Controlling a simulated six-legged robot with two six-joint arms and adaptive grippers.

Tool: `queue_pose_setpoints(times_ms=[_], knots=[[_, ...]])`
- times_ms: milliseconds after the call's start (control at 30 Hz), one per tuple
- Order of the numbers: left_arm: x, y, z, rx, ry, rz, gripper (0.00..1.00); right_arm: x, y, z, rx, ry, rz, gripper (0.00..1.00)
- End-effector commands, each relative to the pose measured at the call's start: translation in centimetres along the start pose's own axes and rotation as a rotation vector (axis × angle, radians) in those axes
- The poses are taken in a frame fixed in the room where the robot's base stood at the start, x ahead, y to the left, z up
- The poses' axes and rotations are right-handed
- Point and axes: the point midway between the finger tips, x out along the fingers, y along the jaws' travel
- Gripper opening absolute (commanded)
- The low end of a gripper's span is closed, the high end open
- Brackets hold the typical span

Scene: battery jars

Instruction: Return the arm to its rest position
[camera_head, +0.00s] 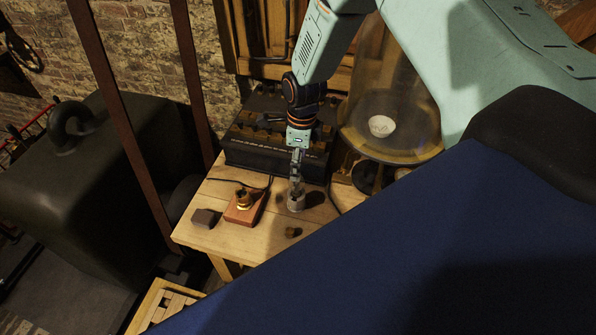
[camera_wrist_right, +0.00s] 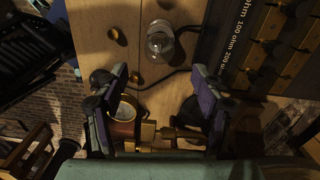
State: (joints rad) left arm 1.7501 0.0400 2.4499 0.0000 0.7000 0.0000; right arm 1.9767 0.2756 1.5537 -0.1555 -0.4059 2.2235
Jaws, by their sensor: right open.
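My right gripper (camera_head: 296,180) hangs down over the wooden workbench in the head view, with its arm coming in from the upper right. A small glass jar (camera_head: 296,202) stands on the bench just below it; I cannot tell from this view whether they touch. In the right wrist view my right gripper (camera_wrist_right: 158,85) is spread open, and the jar (camera_wrist_right: 160,42) stands apart, beyond the fingertips. Nothing is visibly held. Brass parts and a round pale dial (camera_wrist_right: 125,109) appear between the fingers in that view. My left gripper is in neither view.
A wooden block with a brass fitting (camera_head: 244,201), a dark block (camera_head: 206,217) and a small brown piece (camera_head: 293,232) lie on the bench (camera_head: 225,239). A black resistor box (camera_head: 270,165) stands behind, and a large glass dome (camera_head: 394,95) stands right of my arm.

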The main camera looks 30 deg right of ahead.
Motion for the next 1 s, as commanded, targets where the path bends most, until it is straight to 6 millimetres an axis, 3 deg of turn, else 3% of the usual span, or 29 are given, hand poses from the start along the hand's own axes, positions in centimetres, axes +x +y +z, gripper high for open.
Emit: queue_pose_setpoints(times_ms=[200, 400, 767, 1000], knots=[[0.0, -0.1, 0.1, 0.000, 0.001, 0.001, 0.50, -4.2, 0.1, 0.0, 0.000, -0.003, -0.003, 0.68], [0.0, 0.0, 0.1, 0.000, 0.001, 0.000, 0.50, -6.2, 0.1, -0.1, 0.001, -0.001, -0.001, 0.68], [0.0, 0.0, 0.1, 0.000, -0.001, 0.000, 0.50, -6.4, 0.1, -0.1, 0.001, 0.002, 0.001, 0.68], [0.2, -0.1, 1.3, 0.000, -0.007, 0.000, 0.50, -6.1, 1.2, -1.2, 0.000, 0.006, 0.005, 0.68]])
